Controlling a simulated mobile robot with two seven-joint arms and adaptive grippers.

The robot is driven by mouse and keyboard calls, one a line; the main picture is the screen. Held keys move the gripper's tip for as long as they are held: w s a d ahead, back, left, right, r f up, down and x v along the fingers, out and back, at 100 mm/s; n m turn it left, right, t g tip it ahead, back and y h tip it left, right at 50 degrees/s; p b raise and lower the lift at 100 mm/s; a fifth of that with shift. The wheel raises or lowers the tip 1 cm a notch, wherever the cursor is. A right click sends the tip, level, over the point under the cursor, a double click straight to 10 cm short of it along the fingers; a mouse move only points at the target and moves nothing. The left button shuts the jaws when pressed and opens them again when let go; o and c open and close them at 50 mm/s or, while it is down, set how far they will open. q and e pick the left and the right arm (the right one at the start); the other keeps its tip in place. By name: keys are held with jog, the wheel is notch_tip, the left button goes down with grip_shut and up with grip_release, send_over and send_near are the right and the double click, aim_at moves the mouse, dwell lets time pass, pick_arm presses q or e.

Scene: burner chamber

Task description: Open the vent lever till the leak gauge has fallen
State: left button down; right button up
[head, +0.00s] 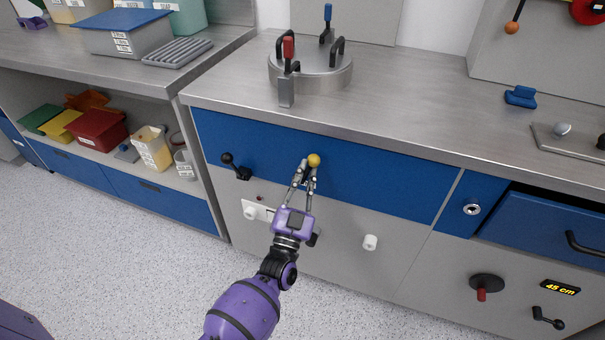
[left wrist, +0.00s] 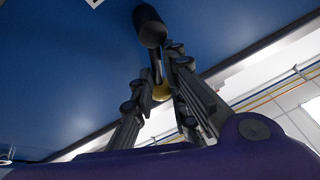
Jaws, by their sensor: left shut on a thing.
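My left gripper (head: 307,172) is shut on a small lever with a yellow ball end (head: 314,160) on the blue front panel under the counter. In the left wrist view the yellow end (left wrist: 161,91) shows between the finger pads, and a black cylinder (left wrist: 150,27) stands just beyond it. I cannot tell for sure that this is the vent lever. A black lever (head: 237,167) sits on the same front to the left. A white plate (head: 258,211) lies partly behind my gripper. I cannot make out the leak gauge. My right gripper is not in view.
A round metal lid (head: 310,72) with black handles and a red-handled clamp stands on the counter above. A white knob (head: 370,242) is on the grey front to the right. A blue drawer (head: 545,230) stands at the right. The speckled floor is clear.

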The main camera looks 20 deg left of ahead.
pick_arm(q)
jog(key=f+m+g+h, duration=0.1)
jog(key=m+h, duration=0.2)
jog(key=m, duration=0.4)
jog(key=d+f+m+g+h, duration=0.1)
jog(key=f+m+g+h, duration=0.1)
jog(key=m, duration=0.5)
jog(key=d+f+m+g+h, duration=0.1)
jog(key=m+h, duration=0.3)
jog(key=m, duration=0.2)
jog(key=shift+d+f+m+g, duration=0.15)
jog(key=shift+f+m+g, duration=0.15)
jog(key=shift+m+g, duration=0.1)
jog(key=shift+s+f, duration=0.1)
jog(key=shift+f, duration=0.2)
jog(key=c, duration=1.8)
grip_release()
jog(key=shift+o, duration=0.6)
jog(key=shift+f, duration=0.1)
jog(key=shift+d, duration=0.1)
jog(key=v, duration=1.2)
